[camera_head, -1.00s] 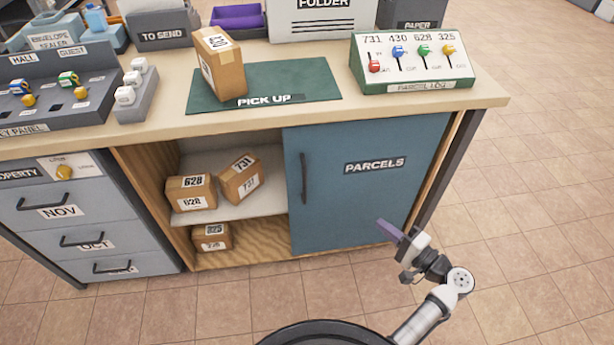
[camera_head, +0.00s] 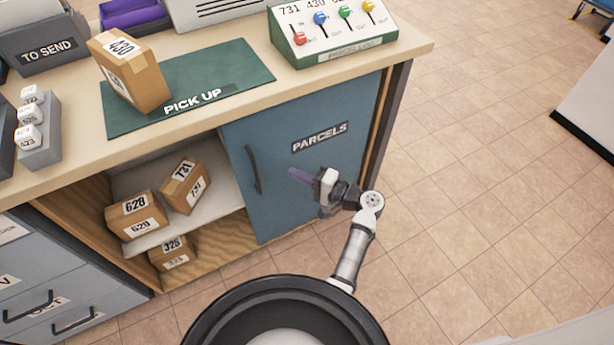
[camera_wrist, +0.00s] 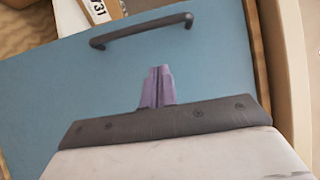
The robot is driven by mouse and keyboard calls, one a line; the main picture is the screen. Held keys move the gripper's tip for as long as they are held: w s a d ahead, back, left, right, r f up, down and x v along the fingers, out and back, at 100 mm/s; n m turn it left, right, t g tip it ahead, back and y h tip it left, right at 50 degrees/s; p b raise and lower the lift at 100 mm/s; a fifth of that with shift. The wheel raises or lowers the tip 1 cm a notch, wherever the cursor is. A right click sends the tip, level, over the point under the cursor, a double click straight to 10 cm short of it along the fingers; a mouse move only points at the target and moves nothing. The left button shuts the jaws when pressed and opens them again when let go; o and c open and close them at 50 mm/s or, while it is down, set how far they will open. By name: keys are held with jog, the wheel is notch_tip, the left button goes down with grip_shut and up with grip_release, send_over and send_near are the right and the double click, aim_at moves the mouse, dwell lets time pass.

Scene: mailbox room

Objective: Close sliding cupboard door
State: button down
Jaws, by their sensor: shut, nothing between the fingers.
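The blue sliding cupboard door (camera_head: 290,160) with the PARCELS label covers the right half of the cupboard, and the left half stands open. Its dark bar handle (camera_head: 253,170) is on the door's left side. My gripper (camera_head: 292,174) is shut and empty, in front of the door and to the right of the handle. In the wrist view the purple fingers (camera_wrist: 158,75) are together over the blue door (camera_wrist: 60,105). The handle (camera_wrist: 142,30) lies beyond the fingertips, apart from them.
Parcels 628 (camera_head: 136,215), 731 (camera_head: 184,186) and 328 (camera_head: 172,252) sit inside the open left half. Parcel 430 (camera_head: 130,70) stands on the green pick up mat (camera_head: 220,75) on the counter. Drawers (camera_head: 50,290) are at left. Floor (camera_head: 480,190) at right is clear.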

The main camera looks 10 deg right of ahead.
jog(key=w+a+p, duration=0.1)
jog(key=w+a, duration=0.1)
jog(key=a, duration=0.5)
jog(key=shift+a+p, duration=0.2)
jog(key=shift+p, duration=0.2)
jog(key=shift+w+a, duration=0.1)
